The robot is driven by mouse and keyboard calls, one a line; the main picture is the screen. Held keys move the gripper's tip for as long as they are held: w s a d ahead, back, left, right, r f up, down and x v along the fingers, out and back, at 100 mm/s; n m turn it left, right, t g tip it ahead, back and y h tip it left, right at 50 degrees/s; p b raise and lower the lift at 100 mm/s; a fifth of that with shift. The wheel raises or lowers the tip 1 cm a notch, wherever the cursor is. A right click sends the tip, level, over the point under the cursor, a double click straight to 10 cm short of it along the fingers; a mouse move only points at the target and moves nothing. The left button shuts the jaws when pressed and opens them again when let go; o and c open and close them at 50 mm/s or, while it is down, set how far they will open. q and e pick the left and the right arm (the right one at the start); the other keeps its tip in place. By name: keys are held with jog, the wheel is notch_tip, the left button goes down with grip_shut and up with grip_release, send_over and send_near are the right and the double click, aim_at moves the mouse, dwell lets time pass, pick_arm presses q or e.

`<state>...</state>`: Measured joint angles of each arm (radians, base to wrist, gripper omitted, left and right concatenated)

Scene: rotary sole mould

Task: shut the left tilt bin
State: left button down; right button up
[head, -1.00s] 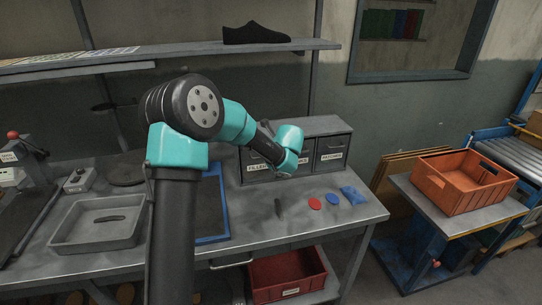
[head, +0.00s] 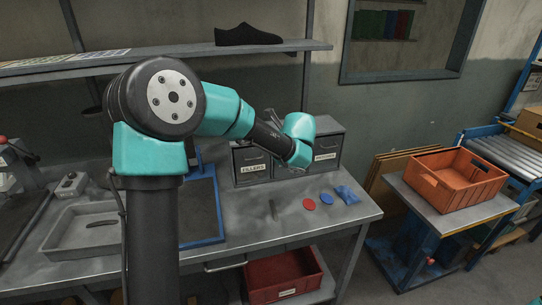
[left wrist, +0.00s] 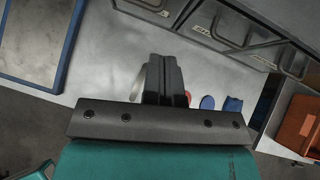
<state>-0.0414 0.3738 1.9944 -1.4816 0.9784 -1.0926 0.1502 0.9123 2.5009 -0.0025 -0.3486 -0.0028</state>
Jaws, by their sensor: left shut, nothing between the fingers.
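The left tilt bin (head: 251,175), labelled FILLERS, is the leftmost in a row of grey bins on the bench. Its front looks close to upright in the head view; I cannot tell whether it is fully flush. It is partly cut off at the top of the left wrist view (left wrist: 150,14). My left gripper (left wrist: 162,62) is shut and empty, above the bench in front of the bins. Its fingers are hidden behind my wrist in the head view. The middle bin is mostly hidden by my wrist there. My right gripper is not in view.
The right bin (head: 325,150) stands beside the middle one. A red disc (head: 309,204), a blue disc (head: 326,198) and a blue packet (head: 347,195) lie on the bench. A blue-framed panel (head: 203,242) and a grey tray (head: 52,245) are farther left. An orange crate (head: 458,190) stands right.

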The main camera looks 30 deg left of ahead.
pick_arm(q)
jog(key=shift+v, duration=1.15)
jog(key=shift+w+a+r, duration=0.1)
jog(key=shift+r, duration=0.05)
jog(key=s+d+f+h, duration=0.1)
jog(key=d+f+h, duration=0.1)
jog(key=d+f, duration=0.3)
jog(key=d+f+h, duration=0.2)
jog(key=d+f, duration=0.4)
jog(key=s+d+f+g+h, duration=0.1)
jog(key=d+f+h, duration=0.2)
jog(key=d+f, duration=0.3)
jog(key=shift+s+d+f, duration=0.15)
jog(key=shift+s+d, duration=0.1)
jog(key=shift+s, duration=0.1)
jog(key=s+d+f+n+g+h, duration=0.3)
jog(key=s+f+n, duration=0.35)
jog(key=f, duration=0.45)
jog(key=s+a+f+n, duration=0.3)
jog(key=s+f+n, duration=0.4)
jog(key=s+n, duration=0.2)
jog(key=s+a+f+n+h, duration=0.1)
jog(key=s+a+f+n, duration=0.2)
jog(key=s+f+n, duration=0.5)
jog(key=shift+s+n+h, duration=0.3)
jog(key=shift+s+n, duration=0.25)
jog(key=shift+n, duration=0.7)
